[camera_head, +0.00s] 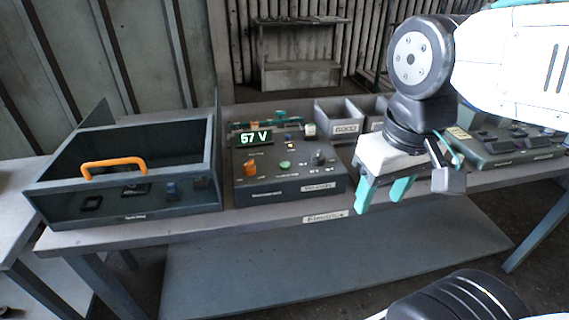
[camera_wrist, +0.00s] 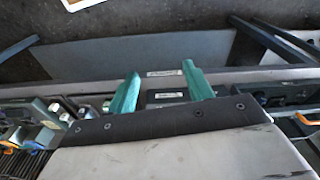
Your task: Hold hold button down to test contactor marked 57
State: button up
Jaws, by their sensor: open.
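A dark test box (camera_head: 290,185) stands on the bench with a lit display (camera_head: 256,137) that seems to read "57 V". Its sloping panel carries an orange knob (camera_head: 250,169), a green button (camera_head: 285,165) and a dark knob (camera_head: 319,158). The small panel lettering is unreadable, so I cannot tell which control is the hold button. Small parts (camera_head: 281,118) sit at the box's back; no contactor mark 57 is legible. My gripper (camera_head: 378,206) is open and empty, right of the box. Its teal fingers also show in the wrist view (camera_wrist: 160,70).
A dark open tool box (camera_head: 60,203) with an orange handle (camera_head: 113,164) stands at left. Grey bins (camera_head: 345,128), one labelled "GOOD", stand behind my gripper. Another dark panel unit (camera_head: 510,150) is at right.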

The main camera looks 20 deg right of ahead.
grip_shut()
dwell(1.9)
